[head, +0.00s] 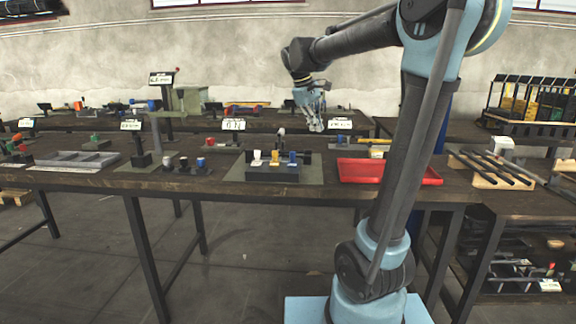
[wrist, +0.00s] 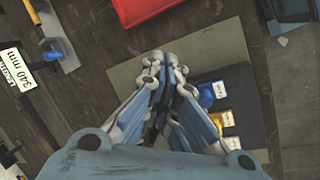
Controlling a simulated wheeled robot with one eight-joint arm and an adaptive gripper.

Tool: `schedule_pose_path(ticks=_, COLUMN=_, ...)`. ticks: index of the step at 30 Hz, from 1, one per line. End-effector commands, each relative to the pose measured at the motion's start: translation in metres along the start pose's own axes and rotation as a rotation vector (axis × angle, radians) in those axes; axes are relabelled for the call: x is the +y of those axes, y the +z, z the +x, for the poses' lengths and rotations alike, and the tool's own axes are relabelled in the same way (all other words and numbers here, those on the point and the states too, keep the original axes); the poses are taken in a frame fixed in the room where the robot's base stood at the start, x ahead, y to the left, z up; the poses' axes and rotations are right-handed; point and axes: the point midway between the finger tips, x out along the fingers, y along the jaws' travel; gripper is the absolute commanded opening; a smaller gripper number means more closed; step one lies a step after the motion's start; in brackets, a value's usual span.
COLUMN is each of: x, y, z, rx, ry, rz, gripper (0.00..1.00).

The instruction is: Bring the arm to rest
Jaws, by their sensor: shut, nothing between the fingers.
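My gripper (head: 317,126) hangs from my arm in the head view, pointing down above the rear part of the long workbench (head: 215,186). In the wrist view my gripper (wrist: 165,62) has its fingertips together with nothing between them. Below it lies a grey-green mat (wrist: 122,77) with a dark block carrying white, yellow and blue pieces. The block (head: 272,174) also shows in the head view, in front of and left of my gripper. My gripper looks apart from the bench and everything on it.
A red tray (head: 432,178) lies right of the mat. A rack of dark rods (head: 492,168) stands further right. Small label stands, a grey divided tray (head: 75,158) and several coloured parts fill the bench's left. Open floor lies in front of the bench.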

Motion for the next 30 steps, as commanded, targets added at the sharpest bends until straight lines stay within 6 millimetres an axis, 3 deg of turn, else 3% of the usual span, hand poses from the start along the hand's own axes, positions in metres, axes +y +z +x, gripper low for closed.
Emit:
schedule_pose_path(ticks=3, x=-0.016, y=0.040, z=0.018, rx=0.013, ry=-0.030, rz=0.081, gripper=0.00)
schedule_pose_path(ticks=15, x=-0.088, y=0.145, z=0.085, rx=0.061, ry=-0.127, rz=0.361, gripper=0.00)
schedule_pose_path(ticks=24, x=-0.156, y=0.205, z=0.146, rx=0.094, ry=-0.199, rz=0.574, gripper=0.00)
schedule_pose_path(ticks=30, x=-0.202, y=0.233, z=0.188, rx=0.115, ry=-0.244, rz=0.710, gripper=0.00)
